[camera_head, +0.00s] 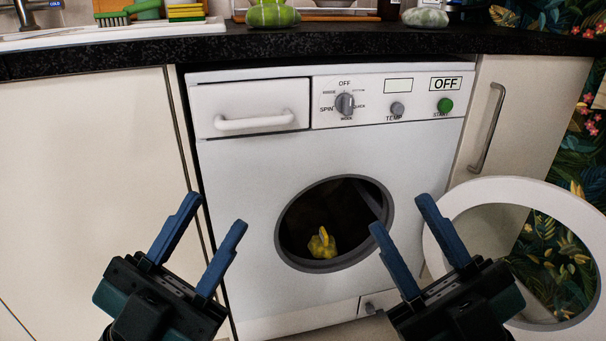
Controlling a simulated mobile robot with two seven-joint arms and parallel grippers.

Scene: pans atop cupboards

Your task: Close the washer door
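The white washer (240,170) stands under the counter, with a dark round opening (300,215) in its front. Its round white door (470,192) is swung wide open to the right, and the floral pattern shows through its middle. A yellow item (322,243) lies inside the drum. My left gripper (207,212) is open and empty in front of the washer's lower left side. My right gripper (400,212) is open and empty between the opening and the door. Its right finger is close to the door's left rim in the picture; I cannot tell whether they touch.
A dark countertop (300,42) runs above the washer, with green items, a sponge stack and a brush on it. Pale cupboards (90,170) flank the washer; the right one has a metal handle (487,128). A floral wall (585,150) is at the far right.

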